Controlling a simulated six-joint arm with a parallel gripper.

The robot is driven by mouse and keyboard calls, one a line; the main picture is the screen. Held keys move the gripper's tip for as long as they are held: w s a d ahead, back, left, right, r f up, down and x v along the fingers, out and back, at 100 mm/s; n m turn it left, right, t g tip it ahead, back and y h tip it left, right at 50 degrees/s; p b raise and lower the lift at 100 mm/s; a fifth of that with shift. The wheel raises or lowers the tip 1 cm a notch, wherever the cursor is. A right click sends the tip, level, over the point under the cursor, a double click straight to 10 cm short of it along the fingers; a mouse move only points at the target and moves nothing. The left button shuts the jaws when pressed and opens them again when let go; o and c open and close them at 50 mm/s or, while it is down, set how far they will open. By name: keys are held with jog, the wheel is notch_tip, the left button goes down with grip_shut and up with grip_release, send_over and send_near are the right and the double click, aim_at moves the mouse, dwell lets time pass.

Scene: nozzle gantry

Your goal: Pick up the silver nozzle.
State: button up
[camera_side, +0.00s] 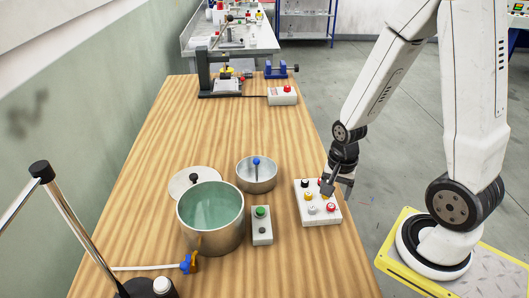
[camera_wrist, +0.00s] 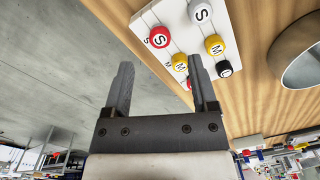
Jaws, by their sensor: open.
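The silver nozzle (camera_side: 312,209) stands in the white rack (camera_side: 322,220) near the table's right edge, toward the rack's front in the side view. In the wrist view its light grey cap (camera_wrist: 200,10), marked S, is at the top edge of the picture. My gripper (camera_side: 338,187) is over the rack's right side, its fingers apart. In the wrist view my gripper (camera_wrist: 160,75) has nothing between its fingers. The silver nozzle lies beyond the fingertips, apart from them.
Red, yellow and black nozzles stand close around it, such as a red one (camera_wrist: 158,37) and a yellow one (camera_wrist: 214,44). A grey button box (camera_side: 262,238), a large pot (camera_side: 215,240) and a metal bowl (camera_side: 243,181) stand left of the rack. The table's middle is clear.

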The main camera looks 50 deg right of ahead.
aim_at(331, 205)
jog(key=shift+f, duration=0.15)
jog(key=shift+f, duration=2.5)
grip_shut()
